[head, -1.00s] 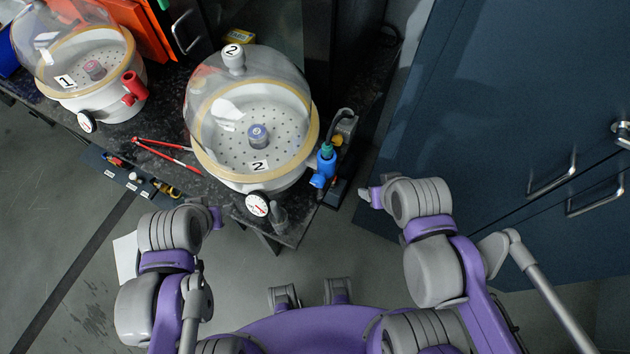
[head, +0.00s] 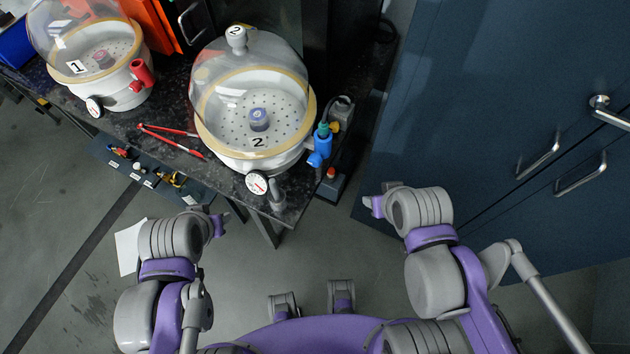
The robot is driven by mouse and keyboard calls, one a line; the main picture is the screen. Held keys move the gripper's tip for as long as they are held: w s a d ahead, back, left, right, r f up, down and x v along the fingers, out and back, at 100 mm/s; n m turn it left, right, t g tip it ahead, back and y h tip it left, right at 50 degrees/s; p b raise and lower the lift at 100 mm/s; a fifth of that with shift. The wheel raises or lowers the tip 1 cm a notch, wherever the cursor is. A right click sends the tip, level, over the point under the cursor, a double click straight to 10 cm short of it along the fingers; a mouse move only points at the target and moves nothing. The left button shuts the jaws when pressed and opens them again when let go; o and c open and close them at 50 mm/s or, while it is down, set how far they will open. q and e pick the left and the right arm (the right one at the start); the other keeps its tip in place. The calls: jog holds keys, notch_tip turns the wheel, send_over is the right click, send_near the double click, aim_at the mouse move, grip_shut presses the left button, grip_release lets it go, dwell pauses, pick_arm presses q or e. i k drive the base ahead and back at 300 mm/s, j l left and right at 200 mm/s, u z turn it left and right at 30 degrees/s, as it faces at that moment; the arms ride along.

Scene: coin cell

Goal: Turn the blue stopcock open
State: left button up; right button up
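The blue stopcock (head: 319,152) sits on the right side of the clear-domed vessel numbered 2 (head: 212,140), at the bench's right end. A teal fitting and dark hose (head: 338,101) join it from above. A purple cup-like item (head: 259,118) stands inside the vessel. My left gripper (head: 218,225) is below and left of the stopcock, off the bench's front edge. My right gripper (head: 374,206) is below and right of it, over the floor. Both are apart from the stopcock, and their finger gaps are too small to make out.
Vessel 1 (head: 125,98) with a red stopcock (head: 141,75) stands at the left. Red tongs (head: 172,142) lie on the dark bench (head: 205,182). A dial gauge (head: 257,184) faces the front edge. A small box with a red button (head: 331,178) is below the stopcock. Blue cabinets (head: 480,120) stand at the right.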

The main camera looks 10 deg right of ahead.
aim_at(315, 159)
jog(key=k+z, duration=0.2)
jog(key=z, duration=0.2)
jog(key=k+l+z, duration=0.1)
jog(key=z, duration=0.35)
jog(key=k+z, duration=0.1)
jog(key=z, duration=1.7)
jog(key=k+j+z, duration=0.2)
jog(key=k+j, duration=1.55)
jog(key=k, duration=0.15)
